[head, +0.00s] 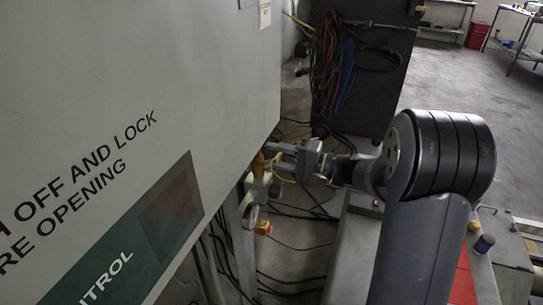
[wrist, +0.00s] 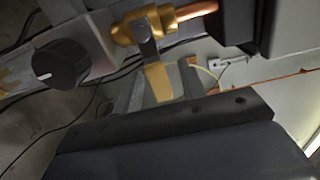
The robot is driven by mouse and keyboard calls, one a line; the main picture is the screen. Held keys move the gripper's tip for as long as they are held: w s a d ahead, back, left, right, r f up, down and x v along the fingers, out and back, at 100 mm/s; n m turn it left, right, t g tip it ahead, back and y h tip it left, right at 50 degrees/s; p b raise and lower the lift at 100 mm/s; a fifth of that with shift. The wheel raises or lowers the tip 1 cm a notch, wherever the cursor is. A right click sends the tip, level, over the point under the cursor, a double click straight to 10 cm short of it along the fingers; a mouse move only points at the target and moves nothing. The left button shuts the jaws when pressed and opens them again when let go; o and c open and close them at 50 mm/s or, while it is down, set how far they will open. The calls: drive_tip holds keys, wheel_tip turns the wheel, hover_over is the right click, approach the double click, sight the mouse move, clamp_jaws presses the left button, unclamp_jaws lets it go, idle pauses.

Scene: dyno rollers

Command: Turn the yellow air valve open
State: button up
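The yellow air valve lever (wrist: 158,84) hangs from a brass valve body (wrist: 128,36) in the wrist view, with a grey stem across its upper part. In the head view the yellow valve (head: 258,165) shows small at the lower edge of the big grey cabinet. My gripper (head: 274,158) is right at the valve. In the wrist view my gripper (wrist: 160,80) has one grey finger on each side of the lever, with gaps visible. I cannot tell whether either finger touches it. The finger bases are hidden behind the dark gripper body.
A black knob (wrist: 60,63) sits on a grey block left of the valve. A copper pipe (wrist: 197,9) runs right from the brass body. The grey cabinet (head: 200,60) stands close on the left. Cables lie on the floor.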

drive_tip(key=shift+x, duration=0.8)
drive_tip(key=shift+c, duration=0.5)
clamp_jaws()
